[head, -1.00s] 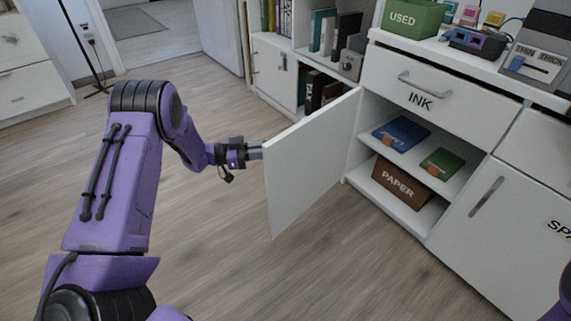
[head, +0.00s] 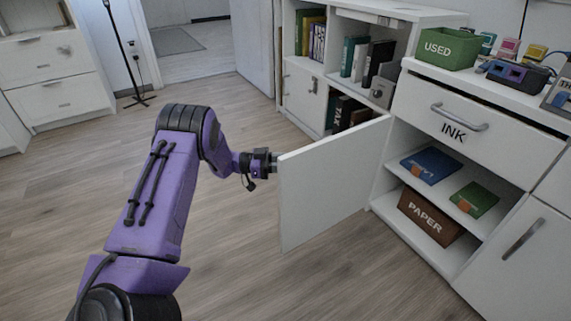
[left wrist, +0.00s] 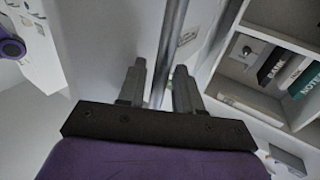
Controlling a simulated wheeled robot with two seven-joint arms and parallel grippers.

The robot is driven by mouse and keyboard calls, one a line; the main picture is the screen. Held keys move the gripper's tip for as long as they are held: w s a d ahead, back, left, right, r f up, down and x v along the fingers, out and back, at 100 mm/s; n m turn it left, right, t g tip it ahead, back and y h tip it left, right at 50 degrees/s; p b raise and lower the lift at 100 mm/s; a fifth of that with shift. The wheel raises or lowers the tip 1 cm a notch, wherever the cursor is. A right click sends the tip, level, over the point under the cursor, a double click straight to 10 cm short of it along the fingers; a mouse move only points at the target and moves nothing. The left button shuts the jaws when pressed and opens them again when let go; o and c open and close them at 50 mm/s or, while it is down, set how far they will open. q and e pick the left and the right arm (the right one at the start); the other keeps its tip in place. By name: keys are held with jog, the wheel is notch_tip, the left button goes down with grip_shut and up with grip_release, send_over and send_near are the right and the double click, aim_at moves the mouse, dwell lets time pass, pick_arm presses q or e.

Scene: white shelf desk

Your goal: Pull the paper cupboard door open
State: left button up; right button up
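The white paper cupboard door (head: 330,178) stands swung wide out from the cupboard, its free edge toward the left. The open cupboard shows a brown box marked PAPER (head: 431,217) on its bottom and a shelf above. My left gripper (head: 274,163) is at the outer face of the door near its free edge, where the door partly hides its fingertips. In the left wrist view, a grey bar handle (left wrist: 174,40) runs between the two fingers of my left gripper (left wrist: 160,75). The fingers stand apart, with narrow gaps beside the bar. My right gripper is not in view.
A blue pack (head: 431,165) and a green pack (head: 474,199) lie on the cupboard shelf. The INK drawer (head: 480,115) above is closed. A bookcase (head: 305,75) stands behind the door. The wooden floor (head: 235,270) around the door is clear.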

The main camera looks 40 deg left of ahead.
pick_arm(q)
jog(key=shift+s+a, duration=0.4)
jog(key=shift+a, duration=0.1)
jog(key=p+v, duration=0.2)
jog(key=v, duration=0.7)
jog(key=shift+s+a+p, duration=0.2)
jog(key=shift+p, duration=0.2)
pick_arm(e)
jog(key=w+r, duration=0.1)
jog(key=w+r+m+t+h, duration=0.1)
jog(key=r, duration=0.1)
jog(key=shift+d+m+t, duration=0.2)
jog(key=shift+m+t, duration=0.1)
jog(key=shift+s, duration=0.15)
